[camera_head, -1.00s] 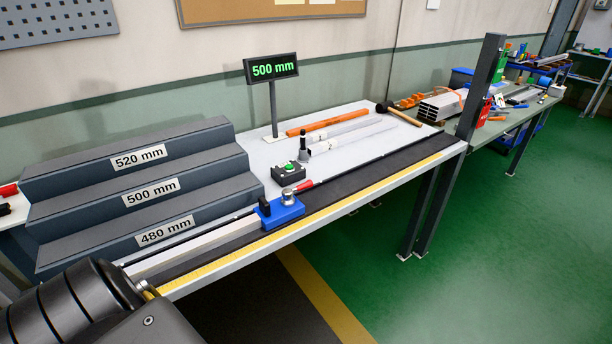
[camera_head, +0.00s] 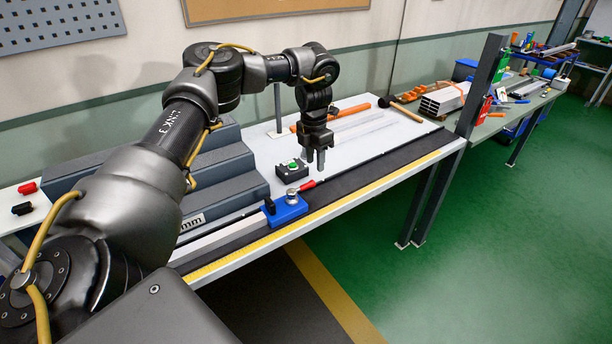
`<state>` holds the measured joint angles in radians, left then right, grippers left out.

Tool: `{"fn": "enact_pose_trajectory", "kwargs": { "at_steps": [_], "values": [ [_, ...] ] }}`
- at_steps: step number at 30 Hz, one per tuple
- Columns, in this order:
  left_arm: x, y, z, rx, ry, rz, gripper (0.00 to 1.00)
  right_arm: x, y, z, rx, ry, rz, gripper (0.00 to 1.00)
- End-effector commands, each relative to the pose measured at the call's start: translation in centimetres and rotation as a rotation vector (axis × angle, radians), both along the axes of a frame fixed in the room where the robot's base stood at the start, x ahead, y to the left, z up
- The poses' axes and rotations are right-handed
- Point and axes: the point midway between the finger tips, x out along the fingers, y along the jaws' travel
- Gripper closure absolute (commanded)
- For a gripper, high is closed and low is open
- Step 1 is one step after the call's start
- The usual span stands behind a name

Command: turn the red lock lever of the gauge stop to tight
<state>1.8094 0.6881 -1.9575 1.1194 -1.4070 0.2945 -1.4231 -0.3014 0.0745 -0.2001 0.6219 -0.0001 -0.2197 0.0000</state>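The gauge stop (camera_head: 284,212) is a blue block with a silver knob on top, sitting on the dark rail along the table's front. Its red lock lever (camera_head: 308,185) sticks out to the right of the knob, toward the back. My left gripper (camera_head: 316,162) hangs pointing down above and just behind the lever, apart from it. Its two fingers show a small gap with nothing between them. My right gripper is not in view.
A control box (camera_head: 292,169) with a green button stands just behind the lever, close to my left gripper. A grey stepped rack (camera_head: 215,165) stands left, partly hidden by my arm. A yellow scale (camera_head: 350,207) runs along the front edge. The rail right of the stop is clear.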

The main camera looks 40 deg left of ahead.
Motion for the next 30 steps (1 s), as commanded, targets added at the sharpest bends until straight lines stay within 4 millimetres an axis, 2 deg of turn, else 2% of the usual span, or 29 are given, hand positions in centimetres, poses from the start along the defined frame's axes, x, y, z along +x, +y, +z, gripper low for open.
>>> {"fn": "enact_pose_trajectory", "kwargs": {
  "at_steps": [1,4,11,14,24,30],
  "values": [
    [-0.5,0.9,1.2,0.016,0.005,-0.006,0.64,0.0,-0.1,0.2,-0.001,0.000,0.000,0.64],
    [-1.1,2.0,2.3,0.035,0.017,-0.016,0.64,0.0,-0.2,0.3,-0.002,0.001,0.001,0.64],
    [-1.3,2.2,2.1,0.040,0.022,-0.018,0.64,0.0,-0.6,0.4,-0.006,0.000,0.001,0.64],
    [-1.3,2.2,1.0,0.039,0.023,-0.019,0.64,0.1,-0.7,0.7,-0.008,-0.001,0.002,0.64],
    [-1.3,2.2,-5.2,0.039,0.024,-0.018,0.64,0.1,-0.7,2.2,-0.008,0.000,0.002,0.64],
    [-1.3,2.2,-7.5,0.040,0.020,-0.017,0.64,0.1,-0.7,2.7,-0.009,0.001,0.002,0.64]
  ]
}}
